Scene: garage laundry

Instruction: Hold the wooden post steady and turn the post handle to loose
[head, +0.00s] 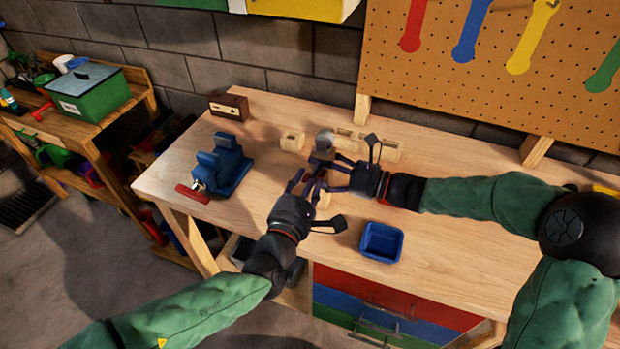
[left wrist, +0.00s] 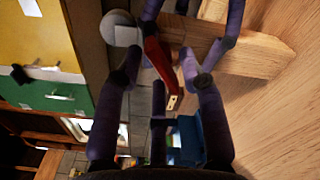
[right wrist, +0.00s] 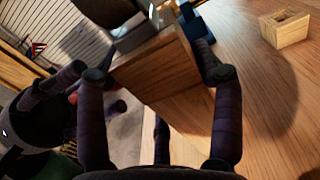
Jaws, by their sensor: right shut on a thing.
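The wooden post (left wrist: 250,55) stands on the workbench, mostly hidden by my grippers in the head view. It also shows in the right wrist view (right wrist: 165,75) between the fingers of my right gripper (head: 336,166), which is shut on it. The red handle (left wrist: 157,55) is on the post's side in the left wrist view. A grey rounded piece (left wrist: 120,30) is beside it. My left gripper (head: 312,184) is at the post from the near side. Its fingers are apart, with the red handle between them. Contact with the handle cannot be told.
A blue vise (head: 222,165) with a red part sits at the bench's left. Several small wooden blocks (head: 292,140) lie behind the post. A blue tray (head: 381,243) is at the front edge. A wooden box (head: 229,106) stands at the back left.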

